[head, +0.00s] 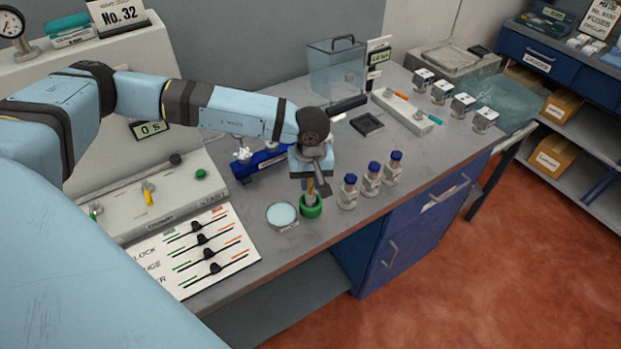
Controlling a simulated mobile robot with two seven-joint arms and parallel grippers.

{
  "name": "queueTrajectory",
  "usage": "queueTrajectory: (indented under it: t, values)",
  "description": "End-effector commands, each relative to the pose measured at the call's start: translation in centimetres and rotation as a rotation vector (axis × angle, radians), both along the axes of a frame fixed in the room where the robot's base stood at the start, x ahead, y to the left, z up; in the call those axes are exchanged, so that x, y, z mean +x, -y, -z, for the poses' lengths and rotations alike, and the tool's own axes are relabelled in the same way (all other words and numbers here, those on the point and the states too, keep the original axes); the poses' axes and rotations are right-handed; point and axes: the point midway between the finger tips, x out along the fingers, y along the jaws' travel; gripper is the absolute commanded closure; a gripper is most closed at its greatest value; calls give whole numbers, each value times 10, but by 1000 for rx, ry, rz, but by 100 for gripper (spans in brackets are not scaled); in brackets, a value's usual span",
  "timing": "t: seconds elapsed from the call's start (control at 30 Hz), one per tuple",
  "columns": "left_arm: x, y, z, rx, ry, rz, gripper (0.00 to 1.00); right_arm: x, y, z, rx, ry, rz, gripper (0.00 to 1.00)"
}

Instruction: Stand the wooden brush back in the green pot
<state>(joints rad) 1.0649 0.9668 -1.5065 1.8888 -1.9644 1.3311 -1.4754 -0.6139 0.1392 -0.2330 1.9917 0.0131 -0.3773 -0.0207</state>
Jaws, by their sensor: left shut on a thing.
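The green pot (311,209) stands near the front edge of the grey bench, between a round pale dish and the blue-capped bottles. My left gripper (313,180) is above the pot, pointing down, shut on the wooden brush (311,189). The brush is roughly upright, and its lower end is at the pot's opening. I cannot tell how deep it sits in the pot or whether it touches the bottom. The gripper hides the brush's upper part. My right gripper is not in view.
The pale dish (282,215) is close on the pot's left. Several blue-capped bottles (371,179) stand close on its right. A white panel with black sliders (206,248) lies to the left. A blue device (262,158) is behind. The bench's front edge is near the pot.

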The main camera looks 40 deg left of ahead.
Motion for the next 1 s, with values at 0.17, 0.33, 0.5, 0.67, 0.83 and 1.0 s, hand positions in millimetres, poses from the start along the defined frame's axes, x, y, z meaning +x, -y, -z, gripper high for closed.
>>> queueTrajectory:
  t: [0.17, 0.33, 0.5, 0.67, 0.83, 1.0]
  values:
    - [0, 0, 2, 0, 0, 0, 100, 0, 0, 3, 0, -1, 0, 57]
    - [0, 0, 3, 0, 0, 0, 61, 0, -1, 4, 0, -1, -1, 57]
    - [0, 0, 3, 0, 0, 0, 56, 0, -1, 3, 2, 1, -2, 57]
    - [0, 0, 0, 0, 0, 0, 56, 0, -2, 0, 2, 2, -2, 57]
    - [1, 0, -16, -1, 5, 0, 56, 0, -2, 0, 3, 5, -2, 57]
    - [1, 0, -53, -1, 5, 0, 56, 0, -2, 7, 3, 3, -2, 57]
